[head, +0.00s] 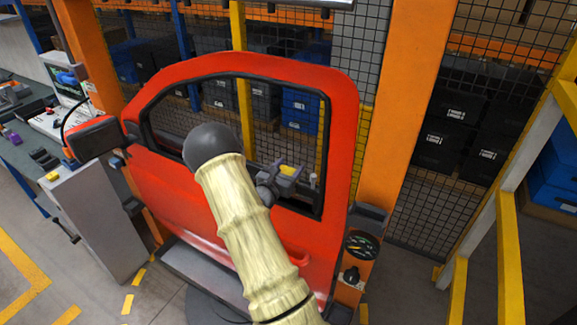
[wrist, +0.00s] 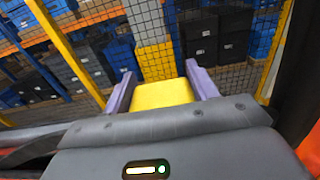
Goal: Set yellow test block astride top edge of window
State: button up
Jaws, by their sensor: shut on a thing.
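The red door (head: 344,110) stands upright in front of me, with a black-rimmed window opening (head: 180,112). I cannot make out a glass edge in that opening. My gripper (head: 286,174) is in front of the lower right part of the opening, shut on the yellow test block (head: 288,169). In the wrist view the yellow block (wrist: 162,94) sits between the two purple fingers of my gripper (wrist: 160,76). The gripper's grey body hides the block's near part. I cannot tell whether the block touches the window. My sleeved arm covers part of the door.
An orange post (head: 402,110) stands right of the door, with a yellow rail (head: 509,255) farther right. A mirror (head: 94,138) juts out at the door's left, near a grey cabinet (head: 95,220). Mesh fencing and shelves of bins (head: 300,108) lie behind.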

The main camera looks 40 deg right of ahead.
jog(key=shift+f+b, duration=0.25)
jog(key=shift+b, duration=0.1)
jog(key=o, duration=1.2)
jog(key=shift+c, duration=0.2)
jog(key=shift+r, duration=0.1)
jog(key=shift+r+p, duration=0.25)
jog(key=shift+p, duration=0.1)
jog(key=b+v, duration=0.5)
jog(key=v, duration=0.7)
jog(key=shift+b, duration=0.3)
jog(key=shift+s+f, duration=0.1)
jog(key=shift+f, duration=0.05)
